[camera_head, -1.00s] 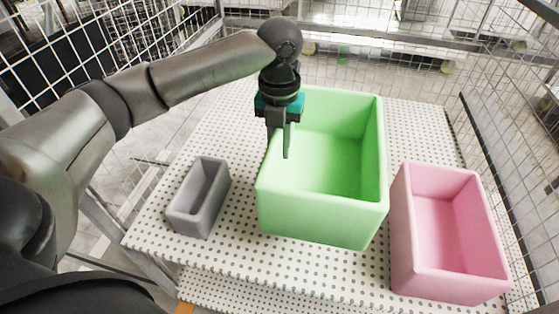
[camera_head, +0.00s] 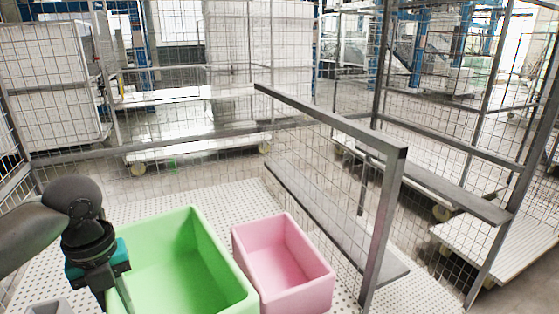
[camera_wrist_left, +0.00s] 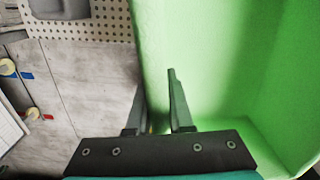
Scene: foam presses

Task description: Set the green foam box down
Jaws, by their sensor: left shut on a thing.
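The green foam box (camera_head: 195,262) is a large open-topped box at the lower left of the head view, its near part cut off by the frame. My left gripper (camera_head: 122,292) is at its left wall. In the left wrist view, the fingers of my left gripper (camera_wrist_left: 155,82) straddle the wall of the green foam box (camera_wrist_left: 215,60), one finger inside and one outside. The gripper is shut on that wall. The underside of the box is hidden, so I cannot tell whether it touches the table. My right gripper is not in view.
A pink foam box (camera_head: 285,265) stands close to the right of the green one. A grey foam box (camera_head: 50,308) shows partly at the bottom left. The white perforated tabletop (camera_head: 245,198) has bare room behind the boxes. A mesh fence (camera_head: 330,190) runs along the right side.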

